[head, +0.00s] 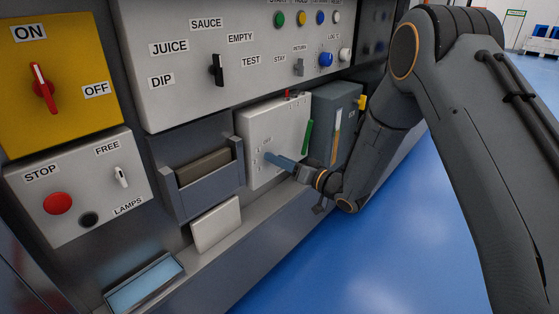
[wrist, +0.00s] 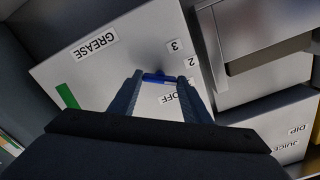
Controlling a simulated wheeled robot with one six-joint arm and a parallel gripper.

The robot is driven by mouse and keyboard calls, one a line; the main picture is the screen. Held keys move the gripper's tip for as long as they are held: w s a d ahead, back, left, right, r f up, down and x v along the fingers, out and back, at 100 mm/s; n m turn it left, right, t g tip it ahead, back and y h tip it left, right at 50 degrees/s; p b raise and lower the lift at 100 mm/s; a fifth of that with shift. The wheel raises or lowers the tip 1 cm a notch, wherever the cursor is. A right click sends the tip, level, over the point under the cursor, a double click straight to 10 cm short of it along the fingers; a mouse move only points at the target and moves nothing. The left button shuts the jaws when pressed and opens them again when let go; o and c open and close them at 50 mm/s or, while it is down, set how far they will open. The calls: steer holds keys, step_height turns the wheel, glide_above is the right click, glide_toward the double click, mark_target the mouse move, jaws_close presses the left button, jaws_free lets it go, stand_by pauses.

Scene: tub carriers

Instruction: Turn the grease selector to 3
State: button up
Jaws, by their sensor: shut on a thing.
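The grease selector is a small blue knob (wrist: 154,77) on a white panel (wrist: 110,75) labelled GREASE in the wrist view. The labels 3 (wrist: 175,46), 2 (wrist: 191,62) and OFF (wrist: 167,98) stand around it. My gripper (wrist: 155,84) is shut on the knob, one finger on each side. The fingers cover part of the knob and the label 1 is not readable, so I cannot tell which mark the knob points at. In the head view my gripper (head: 269,157) reaches the front of the white grease box (head: 262,118).
A green strip (head: 307,138) is on the grease box's right edge. A grey box (head: 341,105) with a yellow part stands right of it. A grey bin (head: 205,192) is at its left, and a panel with knobs and buttons (head: 180,90) is above. The blue floor (head: 400,230) is clear.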

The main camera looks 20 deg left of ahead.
steer(key=shift+f+n, duration=0.1)
steer(key=shift+n, duration=7.5)
steer(key=o, duration=1)
steer(key=shift+o, duration=0.2)
steer(key=v, duration=0.8)
steer(key=shift+p, duration=0.45)
